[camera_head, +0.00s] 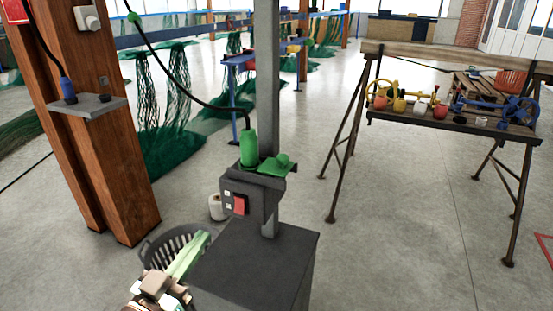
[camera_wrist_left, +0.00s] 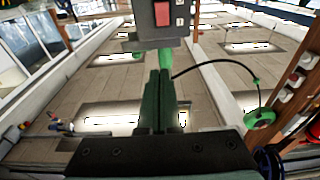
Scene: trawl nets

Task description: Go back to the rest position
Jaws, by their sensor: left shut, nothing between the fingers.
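My left gripper (camera_head: 205,240) is at the bottom left of the head view, with pale green fingers pointing up and to the right. It is beside a dark box-like base (camera_head: 265,262) and in front of a black slatted basket (camera_head: 165,246). In the left wrist view, its two dark green fingers (camera_wrist_left: 159,75) lie together with nothing between them. Beyond the tips is a grey switch box (camera_wrist_left: 150,40) with a red switch, which also shows in the head view (camera_head: 262,205). My right gripper is in neither view.
A grey post (camera_head: 267,75) rises from the dark base. A green plug (camera_head: 248,147) carries a black cable running up left. A wooden pillar (camera_head: 110,170) with a small shelf stands left. A trestle table (camera_head: 450,122) holds coloured items at right. Floor (camera_head: 400,240) between is clear.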

